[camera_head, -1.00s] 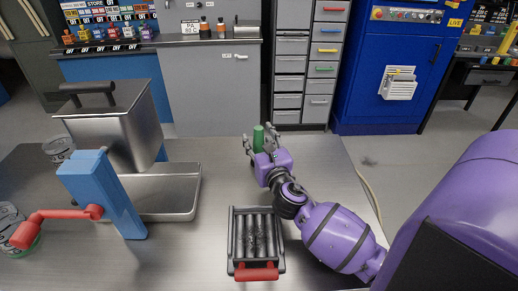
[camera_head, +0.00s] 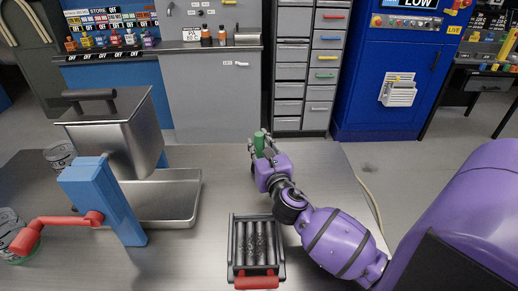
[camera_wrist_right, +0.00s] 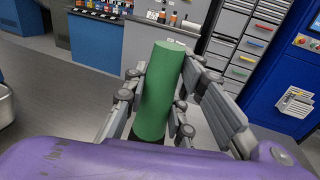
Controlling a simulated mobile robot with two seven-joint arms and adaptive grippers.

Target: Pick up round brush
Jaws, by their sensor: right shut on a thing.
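The round brush shows as a green cylinder (camera_head: 259,142) near the far edge of the steel table. In the right wrist view its green handle (camera_wrist_right: 159,92) stands upright between the fingers, with a dark part at its lower end. My right gripper (camera_head: 263,145) is shut on it, with a finger on either side; it also shows in the right wrist view (camera_wrist_right: 160,100). Whether the brush touches the table is hard to tell. My left gripper is not in view.
A steel hopper (camera_head: 115,130) above a steel tray (camera_head: 185,199) stands at the left, beside a blue post (camera_head: 103,200) with a red crank (camera_head: 60,222). A black rack with a red handle (camera_head: 257,281) lies at the front. Two cans stand at the far left.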

